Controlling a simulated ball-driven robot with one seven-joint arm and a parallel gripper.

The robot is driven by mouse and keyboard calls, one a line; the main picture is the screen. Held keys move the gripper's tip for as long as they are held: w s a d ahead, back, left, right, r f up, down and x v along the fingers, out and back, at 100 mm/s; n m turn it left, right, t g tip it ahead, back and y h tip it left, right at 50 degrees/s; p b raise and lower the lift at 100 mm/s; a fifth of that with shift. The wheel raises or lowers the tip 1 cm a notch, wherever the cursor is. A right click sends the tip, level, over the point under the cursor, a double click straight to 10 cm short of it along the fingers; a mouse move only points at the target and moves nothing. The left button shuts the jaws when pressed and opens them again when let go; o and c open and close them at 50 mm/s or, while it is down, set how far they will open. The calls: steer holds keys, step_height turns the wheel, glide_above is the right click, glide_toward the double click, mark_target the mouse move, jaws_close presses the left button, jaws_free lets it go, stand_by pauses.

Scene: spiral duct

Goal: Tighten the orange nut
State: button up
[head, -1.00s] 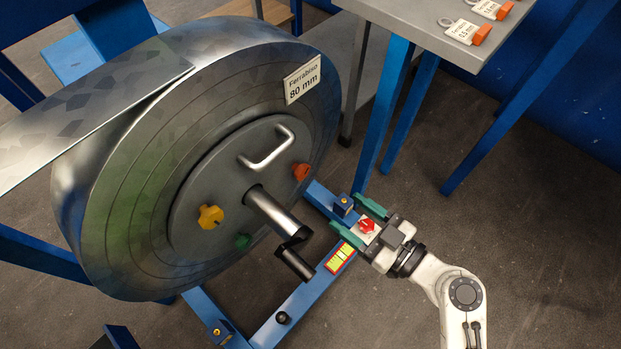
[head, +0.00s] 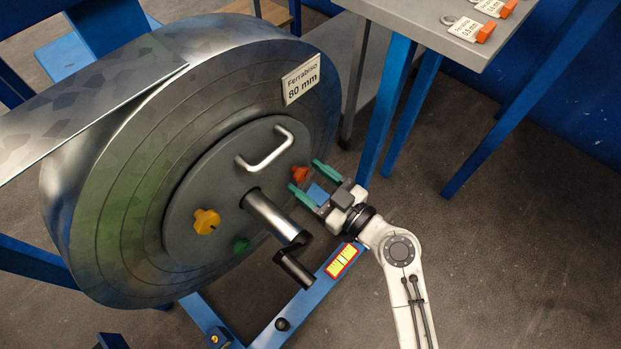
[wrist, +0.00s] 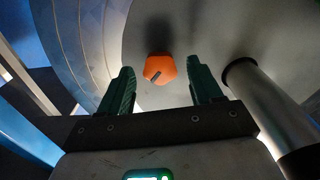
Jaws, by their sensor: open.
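The orange nut (head: 300,174) sits on the round grey plate (head: 215,250) of the coil reel, right of the handle. In the wrist view the orange nut (wrist: 160,69) is straight ahead, just beyond and between the fingertips. My gripper (head: 307,180) is open, its green fingers pointing at the plate. In the wrist view my gripper (wrist: 163,80) has the nut between its fingers' lines, with a gap on each side. I cannot tell how far the tips are from the plate.
A yellow nut (head: 206,221) and a green nut (head: 241,245) sit on the same plate. A crank shaft (head: 270,217) sticks out close to my gripper, at right in the wrist view (wrist: 270,105). A U-shaped handle (head: 266,152) is above. A blue table leg (head: 385,110) stands behind.

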steer(key=shift+a, duration=0.1)
steer(key=shift+c, duration=0.3)
steer(key=c, duration=1)
